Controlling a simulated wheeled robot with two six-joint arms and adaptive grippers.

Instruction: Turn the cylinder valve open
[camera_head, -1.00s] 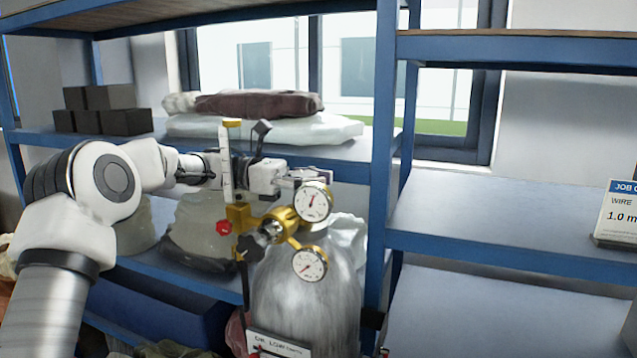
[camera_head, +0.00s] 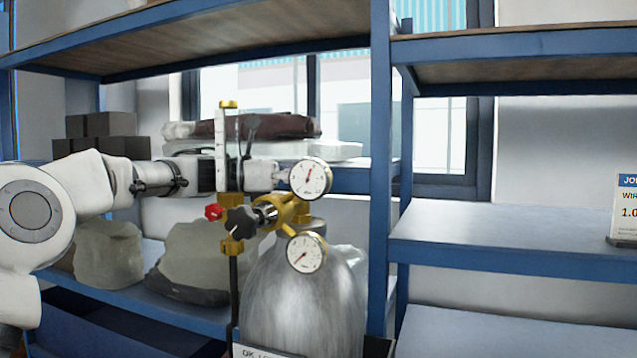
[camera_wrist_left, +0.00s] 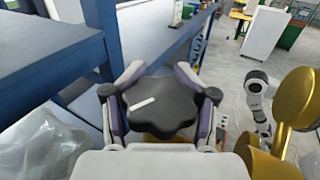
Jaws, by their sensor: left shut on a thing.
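The grey gas cylinder (camera_head: 303,305) stands upright in front of the shelving, with a brass regulator (camera_head: 285,212) at its top. In the left wrist view a black lobed valve handwheel (camera_wrist_left: 162,106) with a white mark lies between the fingers. My left gripper (camera_wrist_left: 160,88) is shut around its rim, one finger on each side. In the head view my left gripper (camera_head: 287,174) reaches the cylinder top from the left, partly behind the flowmeter (camera_head: 221,150) and upper gauge (camera_head: 311,178). The handwheel is hidden there. My right gripper is not in view.
A lower gauge (camera_head: 306,252), a black star knob (camera_head: 241,222) and a red knob (camera_head: 213,212) stick out close to my gripper. A blue shelf post (camera_head: 380,200) stands just right of the cylinder. The shelf (camera_head: 500,235) further right is mostly clear.

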